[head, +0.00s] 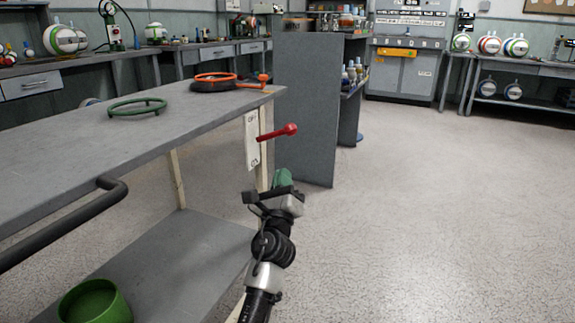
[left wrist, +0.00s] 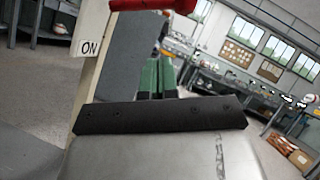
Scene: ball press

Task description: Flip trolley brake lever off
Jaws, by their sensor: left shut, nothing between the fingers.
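The trolley (head: 90,140) has a grey top and a lower shelf. A white plate (head: 252,140) with a label at its top and one at its bottom is on its right-hand corner post. The red brake lever (head: 278,132) sticks out from this plate to the right, its round knob tilted slightly up. In the left wrist view the lever (left wrist: 152,4) is cut off at the top edge, and the plate (left wrist: 92,25) shows "ON". My left gripper (head: 283,180), with green fingers, is shut and empty below the lever, apart from it. My right gripper is not in view.
A green ring (head: 137,106) and an orange-red ring (head: 213,78) lie on the trolley top. A green bowl (head: 95,302) stands on the lower shelf. A dark push handle (head: 75,222) juts out at left. A grey cabinet (head: 308,110) stands behind. The floor at right is clear.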

